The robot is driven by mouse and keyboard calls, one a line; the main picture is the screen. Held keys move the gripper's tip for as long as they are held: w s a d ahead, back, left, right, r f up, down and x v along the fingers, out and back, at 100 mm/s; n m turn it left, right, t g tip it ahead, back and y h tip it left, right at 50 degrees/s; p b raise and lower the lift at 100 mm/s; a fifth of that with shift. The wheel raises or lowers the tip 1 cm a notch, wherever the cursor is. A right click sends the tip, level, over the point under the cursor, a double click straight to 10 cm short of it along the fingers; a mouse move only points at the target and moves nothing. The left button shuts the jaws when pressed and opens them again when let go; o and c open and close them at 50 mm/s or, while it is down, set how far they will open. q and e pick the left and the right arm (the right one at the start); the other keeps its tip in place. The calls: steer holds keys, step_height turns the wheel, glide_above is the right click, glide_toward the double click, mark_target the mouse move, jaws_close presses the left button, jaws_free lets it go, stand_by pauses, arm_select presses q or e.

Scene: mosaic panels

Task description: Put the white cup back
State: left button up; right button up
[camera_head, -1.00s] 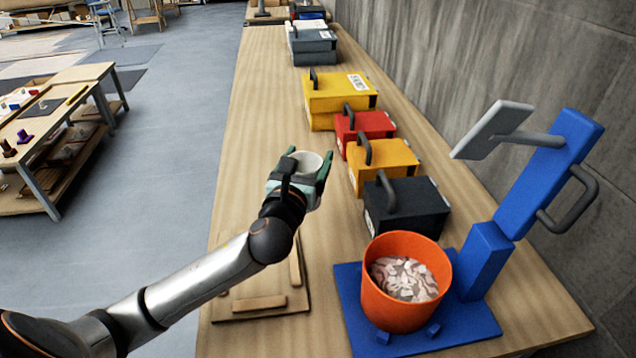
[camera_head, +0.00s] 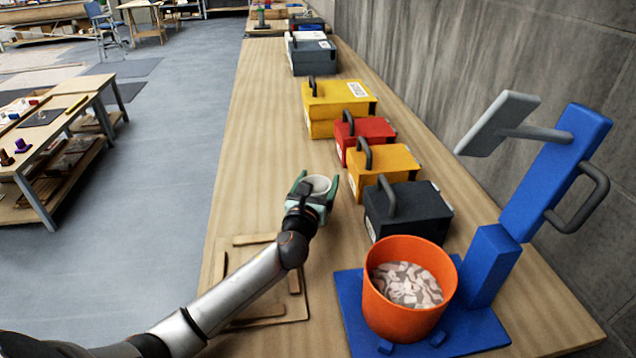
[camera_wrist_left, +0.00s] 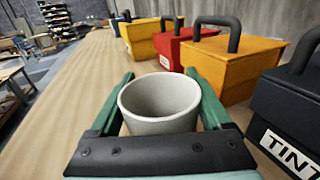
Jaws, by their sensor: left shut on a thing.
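The white cup (camera_head: 318,186) is upright and empty between the green fingers of my left gripper (camera_head: 316,190). In the left wrist view the cup (camera_wrist_left: 160,100) sits between both fingers of the gripper (camera_wrist_left: 160,108), which is shut on it. The gripper and cup are over the wooden bench (camera_head: 270,130), to the left of the yellow and black boxes. I cannot tell whether the cup's base touches the bench. My right gripper is not in view.
A black box (camera_head: 408,208), yellow box (camera_head: 383,167) and red box (camera_head: 366,138) with handles line the wall side. An orange bucket (camera_head: 385,312) of pale pieces stands on a blue base with a lever. A wooden frame (camera_head: 262,310) lies at the near left. Bench left of the boxes is clear.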

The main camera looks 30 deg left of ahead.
arm_select(q)
steer(key=shift+f, duration=0.1)
steer(key=o, duration=1.4)
steer(key=v, duration=1.2)
